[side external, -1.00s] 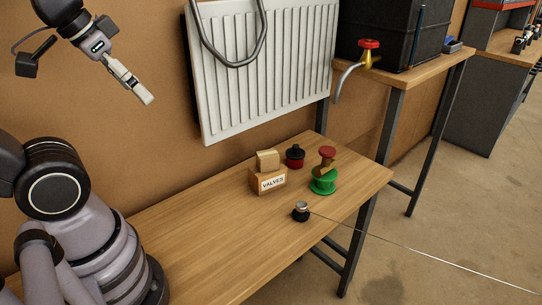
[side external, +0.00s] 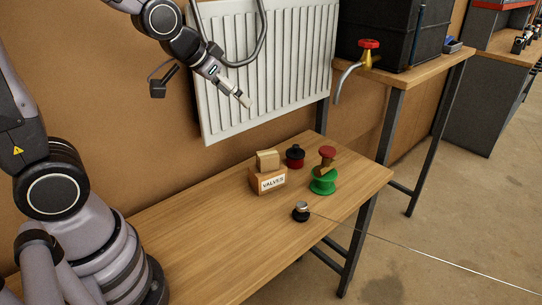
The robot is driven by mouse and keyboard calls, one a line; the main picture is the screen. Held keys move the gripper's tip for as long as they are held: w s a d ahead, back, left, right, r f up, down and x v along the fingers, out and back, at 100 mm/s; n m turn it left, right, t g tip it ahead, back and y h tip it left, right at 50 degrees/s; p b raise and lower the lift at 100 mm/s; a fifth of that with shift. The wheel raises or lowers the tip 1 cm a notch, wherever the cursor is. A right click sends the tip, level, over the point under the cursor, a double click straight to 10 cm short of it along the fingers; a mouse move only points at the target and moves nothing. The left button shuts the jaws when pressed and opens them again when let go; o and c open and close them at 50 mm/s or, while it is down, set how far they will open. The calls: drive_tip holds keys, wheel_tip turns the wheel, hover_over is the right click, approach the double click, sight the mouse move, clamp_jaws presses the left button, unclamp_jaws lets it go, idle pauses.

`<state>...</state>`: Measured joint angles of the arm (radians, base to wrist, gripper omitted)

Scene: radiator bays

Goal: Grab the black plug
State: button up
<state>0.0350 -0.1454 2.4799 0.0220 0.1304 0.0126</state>
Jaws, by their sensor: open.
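Two dark pieces on the wooden bench could be the black plug. One is a small round black piece with a silver top (side external: 300,211) near the bench's front edge. The other is a black knobbed piece (side external: 295,150) seated on a red round base, farther back beside the wooden box. I cannot tell for sure which is the plug. My gripper (side external: 246,101) is open and empty. It is high in front of the white radiator, up and left of both pieces and well apart from them.
A wooden box labelled VALVES (side external: 270,181) stands left of a green spool-like piece (side external: 323,183) with a red-topped valve (side external: 327,157) on it. The radiator (side external: 285,75) hangs behind. A thin wire runs right from the silver-topped piece. The bench's left part (side external: 200,235) is clear.

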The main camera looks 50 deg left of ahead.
drive_tip(key=w+d+r+x, duration=0.1)
drive_tip(key=x, duration=0.8)
drive_tip(key=m+t+h, duration=0.1)
drive_tip(key=t+h, duration=0.1)
drive_tip(key=t, duration=0.3)
approach(301, 205)
drive_tip(key=shift+x, duration=1.1)
drive_tip(key=shift+w+a, duration=0.1)
drive_tip(key=shift+w, duration=0.15)
drive_tip(key=x, duration=0.7)
drive_tip(key=shift+f, duration=0.1)
drive_tip(key=shift+c, duration=0.3)
clamp_jaws()
